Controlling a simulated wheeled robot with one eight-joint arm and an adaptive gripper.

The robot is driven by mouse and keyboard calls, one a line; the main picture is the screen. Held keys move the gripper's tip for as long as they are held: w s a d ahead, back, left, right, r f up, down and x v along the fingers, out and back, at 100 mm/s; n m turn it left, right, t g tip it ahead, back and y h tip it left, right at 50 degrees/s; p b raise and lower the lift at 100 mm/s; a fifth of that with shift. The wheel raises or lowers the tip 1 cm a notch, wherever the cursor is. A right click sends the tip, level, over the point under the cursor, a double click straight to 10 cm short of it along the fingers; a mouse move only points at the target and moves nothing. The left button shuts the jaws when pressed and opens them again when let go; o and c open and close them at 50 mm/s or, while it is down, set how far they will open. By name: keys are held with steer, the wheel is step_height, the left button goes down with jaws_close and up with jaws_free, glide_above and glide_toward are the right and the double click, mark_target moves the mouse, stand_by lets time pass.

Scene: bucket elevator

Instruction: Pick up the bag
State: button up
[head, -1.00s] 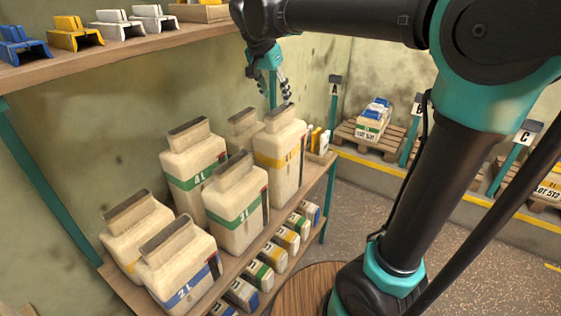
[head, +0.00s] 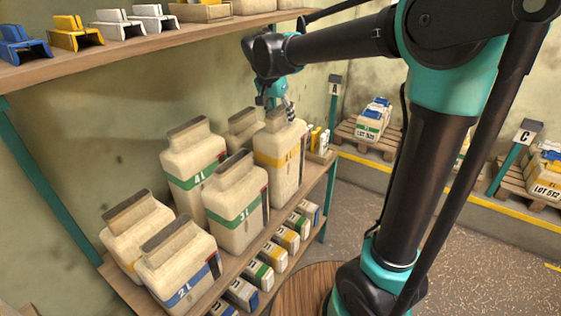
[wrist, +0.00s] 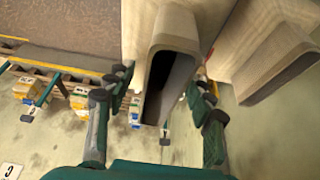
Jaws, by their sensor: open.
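Several cream bags with ribbed, dark-topped necks stand on the middle shelf in the head view. The yellow-banded bag (head: 277,163) is at the right end, nearest my gripper (head: 284,107). My gripper is open just at that bag's top, partly covering its neck. In the wrist view, a bag's hollow neck (wrist: 164,55) reaches between the parted fingers of my gripper (wrist: 158,88). Whether a finger touches it I cannot tell. Two green-banded bags (head: 236,208), a blue-banded bag (head: 178,268) and another yellow-banded bag (head: 137,235) stand to the left.
A further bag (head: 242,128) stands close behind, and its neck shows near the right finger in the wrist view. An upper shelf (head: 130,48) holds coloured clips. Small boxes (head: 262,275) line a lower shelf. Pallets with loads (head: 372,122) stand along the wall at right.

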jaws_close()
steer(key=shift+r, duration=0.15)
stand_by(0.4)
